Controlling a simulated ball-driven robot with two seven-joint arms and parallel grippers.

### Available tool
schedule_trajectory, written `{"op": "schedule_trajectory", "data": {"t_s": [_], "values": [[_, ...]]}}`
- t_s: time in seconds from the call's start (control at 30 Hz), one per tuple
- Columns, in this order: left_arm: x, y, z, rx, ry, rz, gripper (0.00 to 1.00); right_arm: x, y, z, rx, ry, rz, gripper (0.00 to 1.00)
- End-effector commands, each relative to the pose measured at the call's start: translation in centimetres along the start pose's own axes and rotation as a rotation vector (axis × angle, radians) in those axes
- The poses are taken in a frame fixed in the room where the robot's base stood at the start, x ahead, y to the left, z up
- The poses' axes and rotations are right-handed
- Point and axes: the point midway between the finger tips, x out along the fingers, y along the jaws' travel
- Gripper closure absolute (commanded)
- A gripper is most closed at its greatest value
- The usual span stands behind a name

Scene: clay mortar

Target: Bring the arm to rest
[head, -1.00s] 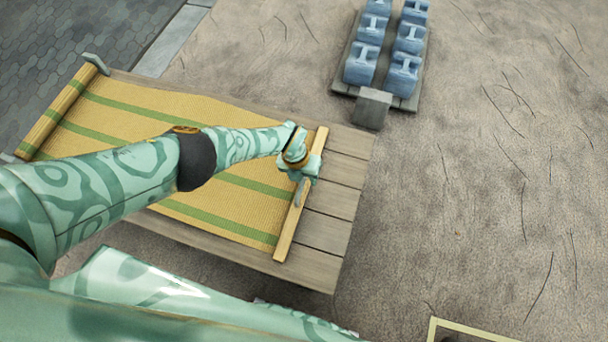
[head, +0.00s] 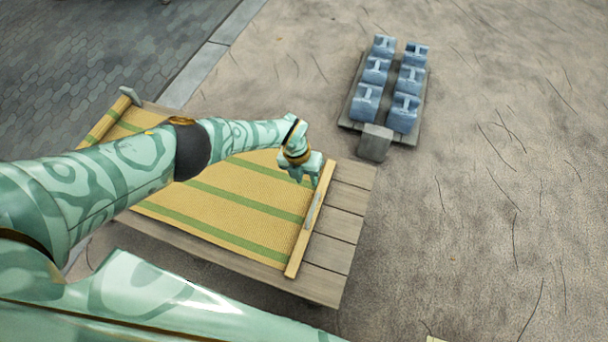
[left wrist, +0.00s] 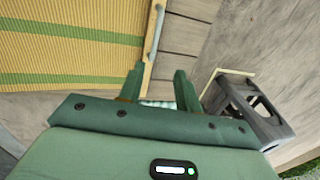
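My left gripper (head: 305,180) hangs over the right end of the striped mat (head: 235,205), near the wooden bar (head: 296,248) along the mat's edge. Its two fingers are apart and empty in the left wrist view (left wrist: 160,75). A grey handle (head: 313,208) lies on the bar, clear of the fingers; it also shows in the left wrist view (left wrist: 155,32). The mat is yellow with green stripes and lies spread on a plank platform (head: 340,215). My left arm covers part of the mat. My right gripper is not in view.
Several blue blocks (head: 405,112) stand in two rows on a grey board (head: 349,124) at the upper right, with a grey block (head: 375,143) at its near end. A dark open frame (left wrist: 250,112) stands right of the gripper in the wrist view. The ground at right is mostly bare.

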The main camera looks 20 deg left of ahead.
Motion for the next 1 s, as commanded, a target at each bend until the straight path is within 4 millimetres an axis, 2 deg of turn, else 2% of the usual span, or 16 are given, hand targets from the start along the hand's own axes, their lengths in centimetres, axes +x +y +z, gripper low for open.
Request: {"op": "schedule_trajectory", "data": {"t_s": [0.6,0.67,0.73,0.8,0.87,0.9,0.97,1.0], "values": [[0.0,0.0,0.3,0.014,-0.016,-0.002,0.66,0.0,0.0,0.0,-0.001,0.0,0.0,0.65],[-0.1,-0.7,1.0,0.02,-0.052,-0.035,0.66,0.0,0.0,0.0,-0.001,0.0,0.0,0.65],[-0.5,-2.6,2.5,-0.017,-0.119,-0.134,0.66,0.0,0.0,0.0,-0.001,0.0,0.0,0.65],[-2.4,-5.8,5.3,-0.128,-0.225,-0.307,0.66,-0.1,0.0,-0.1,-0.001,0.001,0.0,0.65],[-3.8,-8.2,6.6,-0.3,-0.302,-0.482,0.66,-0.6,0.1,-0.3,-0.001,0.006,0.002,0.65],[-4.3,-9.1,6.8,-0.458,-0.343,-0.592,0.66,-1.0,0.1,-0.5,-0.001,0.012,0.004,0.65],[-4.2,-8.7,6.3,-0.737,-0.389,-0.72,0.66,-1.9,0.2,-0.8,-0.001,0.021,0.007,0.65],[-3.6,-7.3,5.3,-0.948,-0.41,-0.773,0.66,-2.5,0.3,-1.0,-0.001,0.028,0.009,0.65]]}}
